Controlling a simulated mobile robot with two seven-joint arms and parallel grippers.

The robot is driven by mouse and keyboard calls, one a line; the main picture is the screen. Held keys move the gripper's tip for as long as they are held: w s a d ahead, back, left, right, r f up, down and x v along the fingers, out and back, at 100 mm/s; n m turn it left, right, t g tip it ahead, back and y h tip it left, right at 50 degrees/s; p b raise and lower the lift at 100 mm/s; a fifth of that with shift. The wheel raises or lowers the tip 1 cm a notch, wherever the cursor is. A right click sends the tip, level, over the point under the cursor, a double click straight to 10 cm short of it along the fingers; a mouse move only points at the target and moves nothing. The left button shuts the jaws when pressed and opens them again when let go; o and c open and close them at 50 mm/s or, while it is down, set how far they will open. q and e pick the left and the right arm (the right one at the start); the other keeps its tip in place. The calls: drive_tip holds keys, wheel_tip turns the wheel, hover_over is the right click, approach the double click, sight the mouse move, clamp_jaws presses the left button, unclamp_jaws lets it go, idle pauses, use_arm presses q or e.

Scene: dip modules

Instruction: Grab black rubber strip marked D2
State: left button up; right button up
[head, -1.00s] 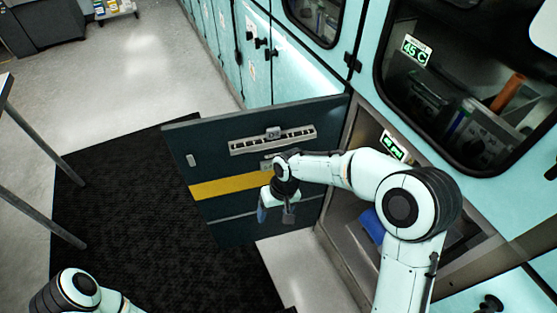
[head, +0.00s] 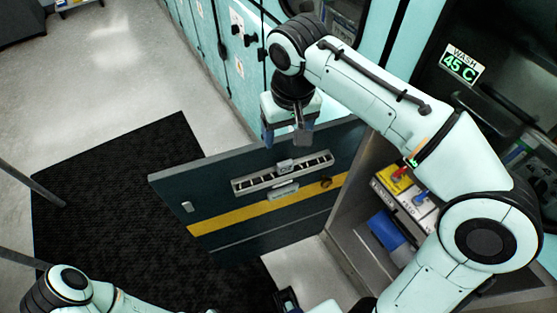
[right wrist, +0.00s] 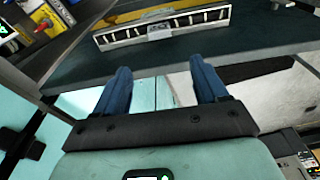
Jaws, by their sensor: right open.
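The dark open door panel (head: 222,193) carries a long light-grey bar with a row of black segments (head: 255,180) on its inner face. A small tag (head: 286,168) sits at the bar's middle; its marking is too small to read for sure. The bar also shows at the top of the right wrist view (right wrist: 205,17). My right gripper (head: 285,137) is open and empty, pointing down just above the door's top edge and the bar. Its two blue fingers are apart in the right wrist view (right wrist: 160,64).
A yellow stripe (head: 220,222) and a small dark knob (head: 326,183) are on the door below the bar. An open compartment at right holds a blue item (head: 386,229) and a labelled unit with yellow and red parts (head: 396,178). A black mat (head: 120,220) covers the floor at left.

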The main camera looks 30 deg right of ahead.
drive_tip(key=b, duration=0.1)
hover_over(285, 163)
drive_tip(key=f, duration=0.6)
drive_tip(key=shift+s+d+f, duration=0.1)
drive_tip(key=shift+s, duration=0.15)
drive_tip(key=shift+w+f, duration=0.15)
drive_tip(key=shift+f, duration=0.1)
wheel_tip(285, 163, down, 4)
drive_tip(key=shift+f+b, duration=0.1)
drive_tip(key=shift+b, duration=0.35)
drive_tip(key=shift+w+f, duration=0.1)
drive_tip(key=shift+f, duration=0.45)
use_arm(q)
drive_tip(key=f, duration=0.1)
drive_tip(key=s+f, duration=0.1)
drive_tip(key=shift+s+f, duration=0.25)
drive_tip(key=shift+f, duration=0.05)
use_arm(e)
drive_tip(key=c, duration=1.1)
